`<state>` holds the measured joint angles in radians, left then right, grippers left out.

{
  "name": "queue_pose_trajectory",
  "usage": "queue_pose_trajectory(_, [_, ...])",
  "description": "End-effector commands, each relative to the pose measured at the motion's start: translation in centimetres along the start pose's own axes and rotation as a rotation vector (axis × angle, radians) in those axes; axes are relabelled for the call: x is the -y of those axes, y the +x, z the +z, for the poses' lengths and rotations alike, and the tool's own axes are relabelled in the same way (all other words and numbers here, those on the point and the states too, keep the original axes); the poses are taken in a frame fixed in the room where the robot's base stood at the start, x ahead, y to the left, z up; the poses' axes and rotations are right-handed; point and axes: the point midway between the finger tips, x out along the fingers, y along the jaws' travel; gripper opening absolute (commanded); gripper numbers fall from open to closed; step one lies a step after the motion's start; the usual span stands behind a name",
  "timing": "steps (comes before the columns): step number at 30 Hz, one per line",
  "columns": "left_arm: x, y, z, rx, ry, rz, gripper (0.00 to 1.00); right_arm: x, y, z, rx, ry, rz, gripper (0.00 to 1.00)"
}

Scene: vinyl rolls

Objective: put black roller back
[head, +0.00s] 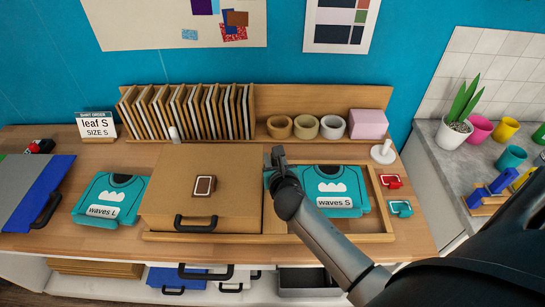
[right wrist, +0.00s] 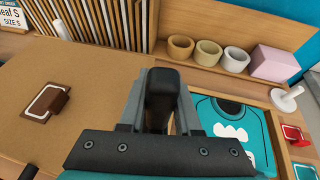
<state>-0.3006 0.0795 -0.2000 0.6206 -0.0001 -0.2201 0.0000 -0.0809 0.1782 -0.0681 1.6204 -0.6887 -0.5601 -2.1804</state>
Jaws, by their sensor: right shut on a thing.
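My right gripper (head: 279,155) is above the work table, near the right edge of the large brown board. In the right wrist view its fingers (right wrist: 160,105) are closed around a black object, which I take to be the black roller (right wrist: 162,92). The gripper hides much of its shape, and I cannot make it out clearly in the head view. On the back shelf stand a tan roll (head: 279,127), an olive roll (head: 305,127) and a white roll (head: 332,127). My left gripper is not in view.
A brown press-like board (head: 165,170) carries a brown block (head: 204,186). A wooden tray (head: 382,215) holds a teal "waves S" shirt (head: 345,185). A pink box (head: 368,123), a white stand (head: 383,152) and a rack of upright panels (head: 190,110) line the back.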

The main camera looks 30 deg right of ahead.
Motion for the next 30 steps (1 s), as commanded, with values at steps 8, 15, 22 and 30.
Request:
queue_pose_trajectory(8, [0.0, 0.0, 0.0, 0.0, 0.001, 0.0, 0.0, -0.1, 0.2, -0.6, 0.0, 0.0, 0.001, 0.0])
queue_pose_trajectory(15, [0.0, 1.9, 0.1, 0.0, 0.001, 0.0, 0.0, 0.0, 1.2, -2.9, -0.001, 0.0, 0.0, 0.0])
queue_pose_trajectory(22, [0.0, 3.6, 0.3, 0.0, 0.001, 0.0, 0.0, -0.1, 2.0, -4.9, 0.0, 0.0, 0.001, 0.0])
queue_pose_trajectory(30, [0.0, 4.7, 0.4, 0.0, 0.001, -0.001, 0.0, -0.1, 2.6, -6.2, 0.001, 0.001, 0.001, 0.0])
